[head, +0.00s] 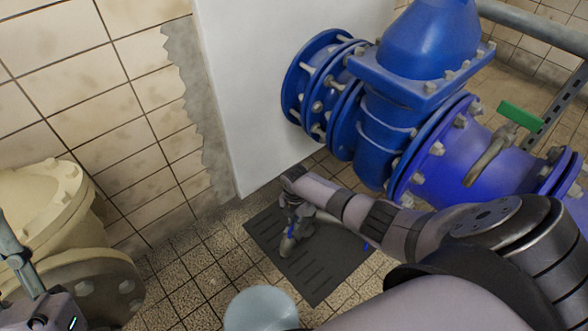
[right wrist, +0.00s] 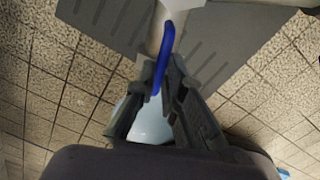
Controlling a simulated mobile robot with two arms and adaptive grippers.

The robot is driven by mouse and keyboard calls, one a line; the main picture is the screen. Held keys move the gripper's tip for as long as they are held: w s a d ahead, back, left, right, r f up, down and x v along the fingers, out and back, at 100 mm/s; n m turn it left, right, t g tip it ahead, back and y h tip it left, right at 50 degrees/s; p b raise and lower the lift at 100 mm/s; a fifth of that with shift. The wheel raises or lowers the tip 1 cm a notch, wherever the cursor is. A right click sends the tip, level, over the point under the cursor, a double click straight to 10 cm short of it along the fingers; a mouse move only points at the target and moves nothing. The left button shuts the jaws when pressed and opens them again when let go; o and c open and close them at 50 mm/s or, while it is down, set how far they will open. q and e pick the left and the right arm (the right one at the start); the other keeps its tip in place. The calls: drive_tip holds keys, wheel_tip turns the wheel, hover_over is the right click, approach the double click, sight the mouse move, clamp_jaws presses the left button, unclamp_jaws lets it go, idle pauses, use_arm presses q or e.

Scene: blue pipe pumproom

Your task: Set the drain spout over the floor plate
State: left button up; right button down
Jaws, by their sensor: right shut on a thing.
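The floor plate (head: 335,262) is dark grey and slotted, flat on the tiles in the middle of the head view. It also shows along the top of the right wrist view (right wrist: 235,35). My right gripper (head: 298,215) is over the plate's upper left part. In the right wrist view its fingers (right wrist: 170,85) are shut on the pale drain spout (right wrist: 155,40), which carries a blue lever (right wrist: 164,50). The spout appears over the plate, but its lower end and any contact are unclear. Part of my left gripper (head: 20,258) shows at the left edge; its fingertips are unclear.
Large blue pipework (head: 395,110) stands at the upper right, with a green-handled tap (head: 520,115). A cream flanged pipe (head: 85,280) is at the left. A pale blue round object (head: 258,308) is below the plate. Bare tiles lie left of the plate.

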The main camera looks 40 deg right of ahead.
drive_tip(key=shift+s+d+f, duration=0.1)
drive_tip(key=shift+s, duration=0.05)
drive_tip(key=c, duration=1.7)
unclamp_jaws()
wheel_tip(320, 180, up, 12)
